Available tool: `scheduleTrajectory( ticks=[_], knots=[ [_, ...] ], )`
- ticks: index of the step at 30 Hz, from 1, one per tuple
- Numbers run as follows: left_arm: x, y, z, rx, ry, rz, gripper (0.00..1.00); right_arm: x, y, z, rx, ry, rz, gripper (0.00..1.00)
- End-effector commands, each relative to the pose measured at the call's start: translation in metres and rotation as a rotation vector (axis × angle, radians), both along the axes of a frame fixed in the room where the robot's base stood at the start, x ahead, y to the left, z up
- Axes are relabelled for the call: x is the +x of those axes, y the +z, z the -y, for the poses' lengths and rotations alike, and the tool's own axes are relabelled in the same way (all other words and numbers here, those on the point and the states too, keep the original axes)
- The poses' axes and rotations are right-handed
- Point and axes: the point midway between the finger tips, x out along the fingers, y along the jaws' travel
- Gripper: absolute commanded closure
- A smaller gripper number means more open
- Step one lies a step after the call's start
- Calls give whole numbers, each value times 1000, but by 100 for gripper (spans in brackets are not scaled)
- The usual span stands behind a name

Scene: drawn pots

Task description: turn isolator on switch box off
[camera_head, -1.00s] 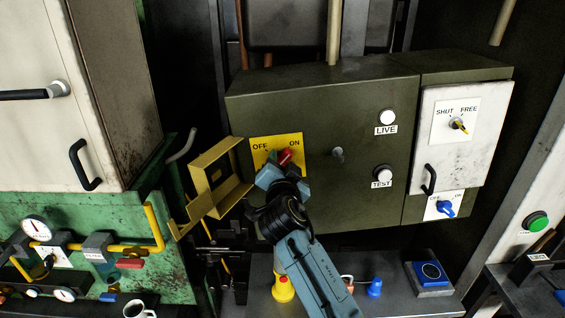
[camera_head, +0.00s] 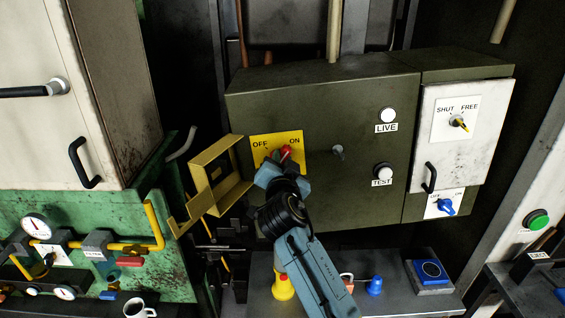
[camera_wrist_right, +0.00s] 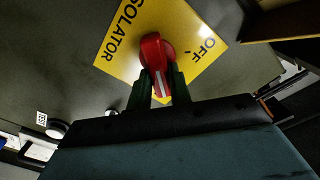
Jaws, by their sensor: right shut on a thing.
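The switch box (camera_head: 345,110) is a dark green cabinet with a yellow isolator plate (camera_head: 262,140) marked OFF and ON. My right gripper (camera_head: 280,162) is shut on the handle from below. In the right wrist view the red handle (camera_wrist_right: 152,50) sits between the two green fingers of my right gripper (camera_wrist_right: 158,82), and OFF is to its right. The fingers hide part of the handle. My left gripper is not in view.
A yellow hinged cover (camera_head: 215,178) stands open left of the plate. LIVE (camera_head: 388,117) and TEST (camera_head: 383,171) lamps are on the box. A white door (camera_head: 460,140) is at right.

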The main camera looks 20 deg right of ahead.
Motion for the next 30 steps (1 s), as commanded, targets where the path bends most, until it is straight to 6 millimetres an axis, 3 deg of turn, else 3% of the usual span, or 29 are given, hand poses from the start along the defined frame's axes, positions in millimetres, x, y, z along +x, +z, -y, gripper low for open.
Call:
scheduleTrajectory(
  ticks=[13,30],
  knots=[
    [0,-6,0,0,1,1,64,1,1,-5,-368,0,-107,100],
    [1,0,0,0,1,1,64,3,1,-12,-891,1,-258,100]
  ],
)
